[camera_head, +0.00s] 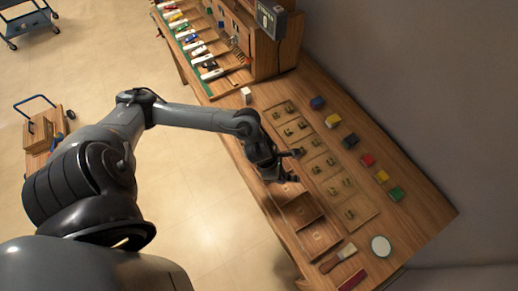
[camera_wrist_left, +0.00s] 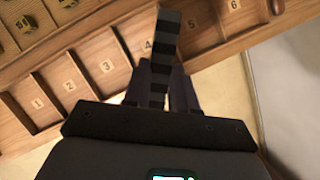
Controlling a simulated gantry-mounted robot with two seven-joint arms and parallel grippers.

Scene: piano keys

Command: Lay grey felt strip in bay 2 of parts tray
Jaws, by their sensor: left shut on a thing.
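My left gripper (camera_head: 295,166) is over the workbench, above the parts tray (camera_head: 325,241). In the left wrist view, the gripper (camera_wrist_left: 160,92) is shut on a dark grey banded strip (camera_wrist_left: 166,45), which I take to be the grey felt strip. The strip stands out lengthwise beyond the fingers, above the tray near the bay marked 4. The wooden tray has numbered bays; bay 2 (camera_wrist_left: 70,84) is left of the gripper there, and its visible part looks empty. The strip cannot be made out in the head view. My right gripper is not in view.
A wooden board with small brass-coloured pieces (camera_head: 350,213) lies beside the tray. Coloured blocks (camera_head: 367,160) line the bench's wall side. A brush (camera_head: 338,258), a white round dish (camera_head: 381,246) and a red bar (camera_head: 352,280) lie at the near end.

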